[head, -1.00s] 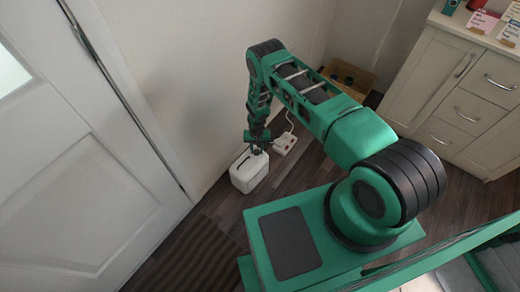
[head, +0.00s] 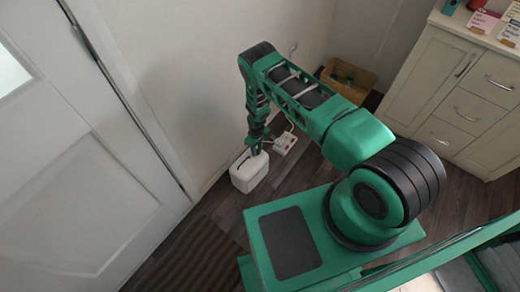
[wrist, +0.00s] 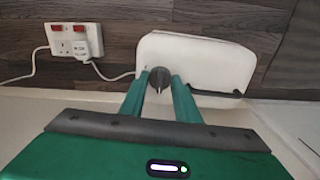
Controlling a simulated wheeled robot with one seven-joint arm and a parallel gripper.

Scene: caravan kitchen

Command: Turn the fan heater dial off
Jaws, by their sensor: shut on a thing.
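The white fan heater (head: 248,173) stands on the floor by the wall, below my arm. In the wrist view its white top (wrist: 208,62) fills the upper middle, with a dark handle slot at its right. The dark round dial (wrist: 160,78) with a light pointer mark is on the heater at its left part. My gripper (wrist: 160,84) has its two green fingers on either side of the dial, shut on it. In the head view my gripper (head: 255,148) is at the top of the heater, and the dial is hidden there.
A white socket block (head: 285,143) with plugs and a cable lies beside the heater; it also shows in the wrist view (wrist: 75,42). Cabinets (head: 450,90) are at right, a door (head: 80,160) at left.

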